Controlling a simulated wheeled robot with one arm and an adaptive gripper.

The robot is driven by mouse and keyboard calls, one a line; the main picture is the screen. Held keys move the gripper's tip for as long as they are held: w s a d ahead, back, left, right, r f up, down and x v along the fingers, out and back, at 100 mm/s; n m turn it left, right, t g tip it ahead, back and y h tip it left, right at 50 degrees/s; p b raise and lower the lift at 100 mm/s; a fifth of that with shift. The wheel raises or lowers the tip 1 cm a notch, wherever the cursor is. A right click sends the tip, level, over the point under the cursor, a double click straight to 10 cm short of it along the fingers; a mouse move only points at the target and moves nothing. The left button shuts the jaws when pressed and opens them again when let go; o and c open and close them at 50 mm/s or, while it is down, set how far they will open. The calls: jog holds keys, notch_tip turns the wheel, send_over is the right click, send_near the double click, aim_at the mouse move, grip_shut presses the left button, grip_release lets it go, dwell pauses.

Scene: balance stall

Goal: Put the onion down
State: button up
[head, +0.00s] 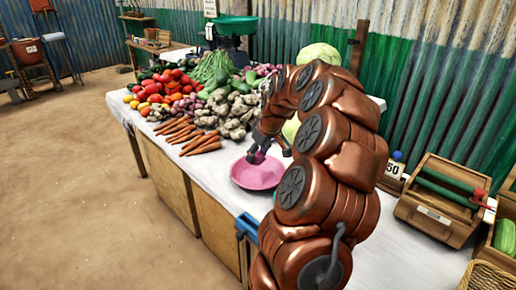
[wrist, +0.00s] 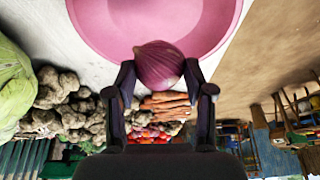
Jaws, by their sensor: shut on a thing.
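A purple-red onion (wrist: 159,65) is held between the two fingertips of my gripper (wrist: 160,80) in the wrist view. In the head view my gripper (head: 258,155) is over the pink bowl (head: 258,178) on the white-topped stall table, and the onion is small and dark there. The pink bowl (wrist: 95,25) also shows in the wrist view, just beyond the onion. I cannot tell the exact gap between the onion and the bowl.
Carrots (head: 190,136), ginger-like roots (head: 236,112) and heaped vegetables lie left of and behind the bowl. A green scale (head: 232,28) stands at the back. Pale cabbages (head: 318,54) sit behind my arm.

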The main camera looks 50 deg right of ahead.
aim_at(257, 164)
jog(key=shift+f+b, duration=0.4)
jog(key=shift+f, duration=1.9)
jog(key=o, duration=1.3)
jog(key=shift+o, duration=0.2)
jog(key=shift+r, duration=0.15)
notch_tip(257, 164, up, 7)
jog(key=shift+f+p, duration=0.1)
jog(key=shift+p, duration=0.65)
